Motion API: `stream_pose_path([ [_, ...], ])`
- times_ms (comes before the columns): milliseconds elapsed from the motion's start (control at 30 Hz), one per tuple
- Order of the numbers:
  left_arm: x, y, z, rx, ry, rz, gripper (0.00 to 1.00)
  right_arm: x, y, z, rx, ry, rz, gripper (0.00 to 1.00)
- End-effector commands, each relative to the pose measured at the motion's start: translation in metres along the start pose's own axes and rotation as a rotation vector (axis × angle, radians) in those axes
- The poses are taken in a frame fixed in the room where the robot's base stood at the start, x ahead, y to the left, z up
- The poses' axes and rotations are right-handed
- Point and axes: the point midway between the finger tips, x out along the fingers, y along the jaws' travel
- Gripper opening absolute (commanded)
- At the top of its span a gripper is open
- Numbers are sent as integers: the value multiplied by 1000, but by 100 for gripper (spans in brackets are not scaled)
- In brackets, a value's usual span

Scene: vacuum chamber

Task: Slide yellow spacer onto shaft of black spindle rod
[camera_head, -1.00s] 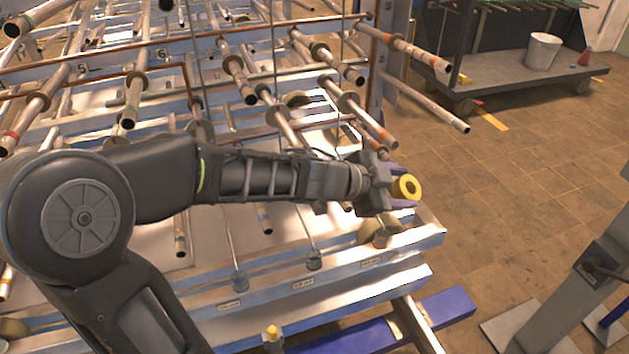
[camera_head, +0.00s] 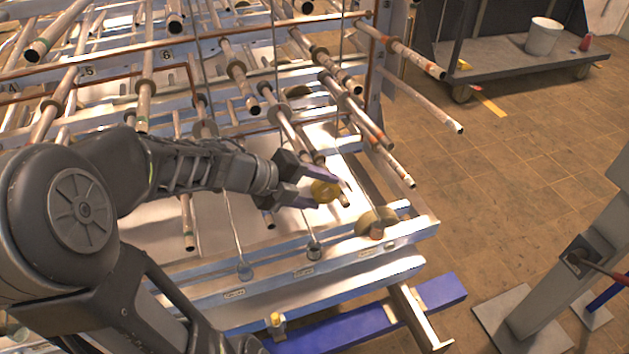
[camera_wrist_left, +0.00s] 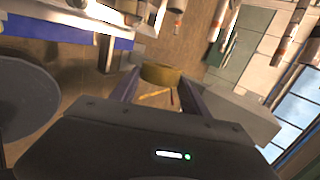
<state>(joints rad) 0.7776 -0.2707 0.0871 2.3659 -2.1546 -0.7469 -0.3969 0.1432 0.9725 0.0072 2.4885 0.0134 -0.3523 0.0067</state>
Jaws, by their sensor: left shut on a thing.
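The yellow spacer (camera_head: 325,191) is held between the purple-tipped fingers of my left gripper (camera_head: 322,190), above the right front part of the rack. In the left wrist view the spacer (camera_wrist_left: 161,74) shows as a yellow-brown ring between the two fingers. Several rods stick out from the rack toward the front, many dark at the tip. I cannot tell which is the black spindle rod. One rod end (camera_head: 344,200) shows close beside the spacer; whether they touch is not clear. My right gripper is in neither current view.
The blue-and-white rack frame (camera_head: 330,271) runs along the front with several small labels. A brown, round part (camera_head: 376,222) sits on its right end. A grey cart (camera_head: 505,62) with a white bucket (camera_head: 543,36) stands at back right. The tiled floor at right is mostly clear.

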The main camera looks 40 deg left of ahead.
Motion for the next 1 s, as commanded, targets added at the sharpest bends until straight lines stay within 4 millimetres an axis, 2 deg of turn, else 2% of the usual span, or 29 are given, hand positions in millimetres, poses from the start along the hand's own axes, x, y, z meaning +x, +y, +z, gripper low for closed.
stream_pose_path([
  [567, -5, 2, 4, 15, -8, -6, 14, -7, -2, 0, 1, -2, 2, 36],
  [1000, 1, 2, 40, 14, -8, -6, 14, -11, -3, 0, 2, -4, 4, 36],
])
